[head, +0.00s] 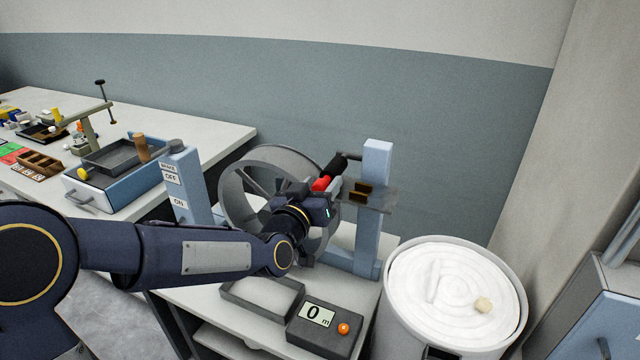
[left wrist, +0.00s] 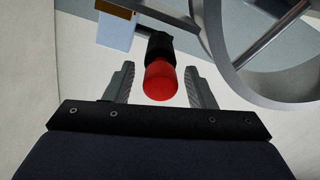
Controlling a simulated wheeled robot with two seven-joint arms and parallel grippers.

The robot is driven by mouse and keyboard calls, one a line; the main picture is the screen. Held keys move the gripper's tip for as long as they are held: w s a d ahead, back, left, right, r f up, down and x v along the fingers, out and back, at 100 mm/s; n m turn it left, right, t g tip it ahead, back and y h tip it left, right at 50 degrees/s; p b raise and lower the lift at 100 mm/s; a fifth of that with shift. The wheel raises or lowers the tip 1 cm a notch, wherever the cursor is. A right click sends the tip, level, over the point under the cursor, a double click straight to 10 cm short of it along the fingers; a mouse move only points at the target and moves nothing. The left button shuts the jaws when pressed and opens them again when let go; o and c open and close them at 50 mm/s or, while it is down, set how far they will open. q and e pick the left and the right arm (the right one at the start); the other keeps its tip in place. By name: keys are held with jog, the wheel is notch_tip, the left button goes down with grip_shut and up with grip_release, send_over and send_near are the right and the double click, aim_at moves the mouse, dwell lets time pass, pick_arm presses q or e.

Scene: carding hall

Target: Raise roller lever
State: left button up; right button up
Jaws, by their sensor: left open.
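The roller lever has a red grip (head: 321,184) and a black part (head: 338,164) behind it, beside the large grey wheel. My left gripper (left wrist: 159,70) is open, and the red grip (left wrist: 161,81) shows between its two fingers in the left wrist view, with a gap on each side. I cannot tell how deep the grip sits between the fingers. In the head view my left wrist hides the fingers and part of the wheel. My right gripper is not in view.
The grey wheel (head: 233,184) stands close to my left gripper. A blue post (head: 377,160) stands right of the lever. A counter box (head: 325,330) reading 0 and a shallow tray (head: 236,299) are in front. A white can (head: 389,318) of coiled sliver stands right.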

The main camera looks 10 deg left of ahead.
pick_arm(q)
grip_shut()
dwell(0.3)
jog(key=shift+r, duration=0.1)
